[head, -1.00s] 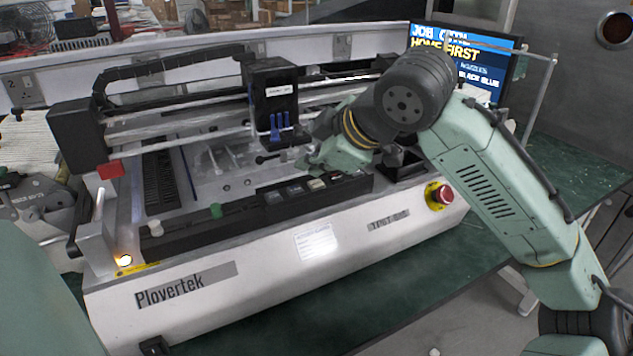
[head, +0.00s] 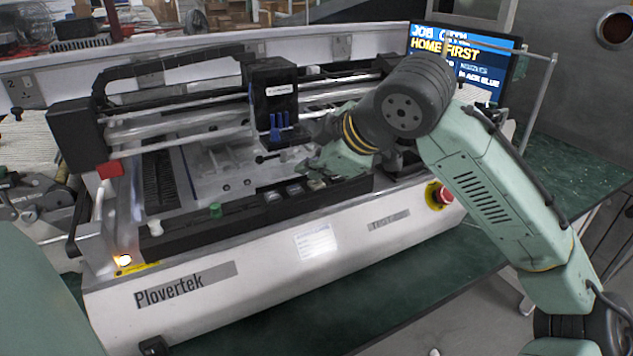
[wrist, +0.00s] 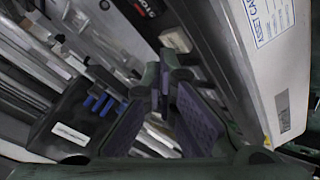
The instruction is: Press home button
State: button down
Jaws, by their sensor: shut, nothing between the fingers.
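The Plovertek machine (head: 250,270) has a black front panel with a row of small square buttons, among them a dark one (head: 272,197), a bluish one (head: 294,190) and a pale one (head: 316,184). I cannot read which is the home button. My gripper (head: 309,173) is shut and empty, its tips low over the panel by the pale button. Whether they touch it is unclear. In the wrist view, my fingers (wrist: 168,72) point toward the panel, and a pale button (wrist: 176,40) shows just past them.
The screen (head: 465,60) reads "HOME FIRST". The green table (head: 290,325) is clear in front.

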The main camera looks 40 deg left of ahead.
aim_at(314, 185)
jog(key=shift+f, duration=0.4)
dwell(0.4)
jog(key=shift+r, duration=0.1)
jog(key=shift+r+p, duration=0.65)
jog(key=shift+r, duration=0.1)
notch_tip(314, 185, up, 5)
jog(key=p, duration=0.4)
jog(key=shift+p, duration=0.35)
dwell(0.6)
